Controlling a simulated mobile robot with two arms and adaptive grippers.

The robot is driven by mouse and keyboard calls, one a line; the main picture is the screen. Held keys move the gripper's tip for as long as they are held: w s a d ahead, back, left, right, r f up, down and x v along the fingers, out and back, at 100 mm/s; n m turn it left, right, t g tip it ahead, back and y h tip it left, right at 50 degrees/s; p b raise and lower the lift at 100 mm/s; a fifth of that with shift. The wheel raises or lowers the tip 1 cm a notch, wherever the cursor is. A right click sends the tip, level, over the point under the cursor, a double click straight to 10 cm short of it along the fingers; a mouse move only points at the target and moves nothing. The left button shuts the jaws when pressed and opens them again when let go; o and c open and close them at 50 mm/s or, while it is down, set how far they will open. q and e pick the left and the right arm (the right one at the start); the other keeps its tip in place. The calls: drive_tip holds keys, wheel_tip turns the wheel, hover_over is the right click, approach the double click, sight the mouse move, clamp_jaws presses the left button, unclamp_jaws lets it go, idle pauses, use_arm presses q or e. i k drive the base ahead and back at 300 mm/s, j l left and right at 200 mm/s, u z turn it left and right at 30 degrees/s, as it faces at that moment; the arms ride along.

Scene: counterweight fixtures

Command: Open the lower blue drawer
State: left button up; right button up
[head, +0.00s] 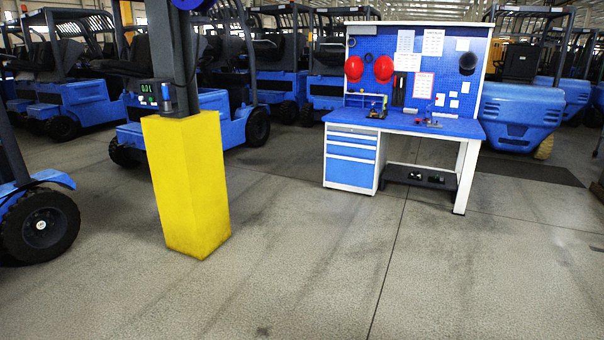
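The lower blue drawer (350,173) is the largest and lowest front in the white cabinet under the left end of the workbench. It looks shut, flush with the cabinet. Several shallower blue drawer fronts (351,145) sit above it and also look shut. The workbench (440,128) has a blue top and stands some distance away, right of the middle of the head view. Neither of my grippers is in view.
A yellow post guard (187,185) stands on the floor left of the bench. Blue forklifts (515,112) are parked behind and at the left. A black low shelf (418,177) is under the bench. The grey floor (330,270) in front is clear.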

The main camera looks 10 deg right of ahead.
sight(353, 171)
drive_tip(key=i+l+z, duration=0.35)
drive_tip(key=i, duration=0.25)
drive_tip(key=i+l+z, duration=0.3)
drive_tip(key=i, duration=0.3)
drive_tip(key=i+z, duration=0.35)
drive_tip(key=i, duration=2.65)
